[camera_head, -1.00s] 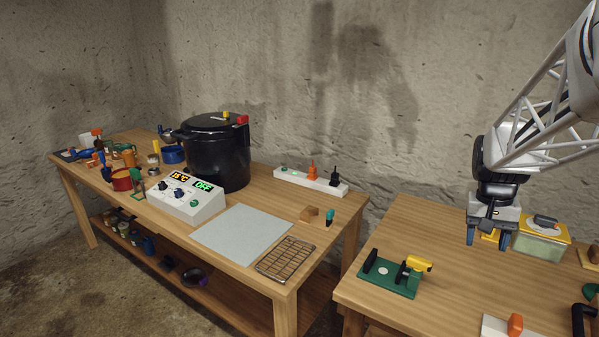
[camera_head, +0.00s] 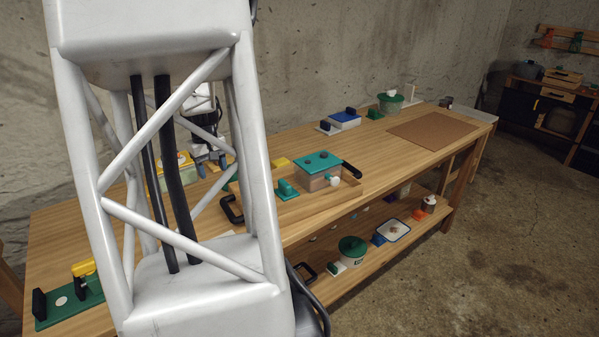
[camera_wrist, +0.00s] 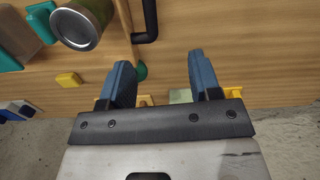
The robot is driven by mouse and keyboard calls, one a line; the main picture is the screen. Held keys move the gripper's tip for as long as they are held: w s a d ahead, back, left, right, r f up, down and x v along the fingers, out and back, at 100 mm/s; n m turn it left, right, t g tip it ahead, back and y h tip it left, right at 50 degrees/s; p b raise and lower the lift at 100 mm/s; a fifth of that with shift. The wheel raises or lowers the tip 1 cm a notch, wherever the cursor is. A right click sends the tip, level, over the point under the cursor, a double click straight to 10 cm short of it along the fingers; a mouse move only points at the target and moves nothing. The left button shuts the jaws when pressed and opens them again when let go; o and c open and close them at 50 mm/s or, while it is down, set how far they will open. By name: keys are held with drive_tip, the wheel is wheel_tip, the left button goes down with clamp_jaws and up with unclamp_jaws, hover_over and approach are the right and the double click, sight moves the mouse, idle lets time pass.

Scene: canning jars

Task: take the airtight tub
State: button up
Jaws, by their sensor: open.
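I cannot tell for sure which container is the airtight tub. A pale box tub with a yellow lid (camera_head: 178,164) stands on the bench at the left, partly hidden behind my arm. A box tub with a teal lid (camera_head: 318,164) stands in a wooden tray. A low tub with a blue lid (camera_head: 344,118) is farther back. My gripper (camera_head: 210,165) is beside the yellow-lidded tub. In the wrist view my gripper (camera_wrist: 160,76) is open and empty above the bench, its blue fingers apart. A pale green patch and yellow edge (camera_wrist: 234,92) show by the right finger.
The wooden tray (camera_head: 290,212) has black handles and holds a teal block (camera_head: 286,188). A green-lidded round container (camera_head: 390,101) and a brown mat (camera_head: 432,131) lie farther along. A round green-lidded tub (camera_head: 352,247) is on the lower shelf. A jar (camera_wrist: 82,24) shows in the wrist view.

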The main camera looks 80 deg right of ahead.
drive_tip(key=shift+m, duration=0.3)
drive_tip(key=s+d+f, duration=0.1)
drive_tip(key=s+d, duration=0.2)
drive_tip(key=s+d+f, duration=0.1)
drive_tip(key=s+d, duration=0.2)
drive_tip(key=s+d+f, duration=0.2)
drive_tip(key=s+d, duration=0.2)
drive_tip(key=shift+d, duration=0.1)
hover_over(284, 182)
wheel_tip(284, 182, down, 3)
drive_tip(key=shift+f+t, duration=0.1)
drive_tip(key=shift+t, duration=0.2)
drive_tip(key=shift+f, duration=1.25)
drive_tip(key=shift+f, duration=0.1)
drive_tip(key=shift+f, duration=2.5)
drive_tip(key=shift+c, duration=0.4)
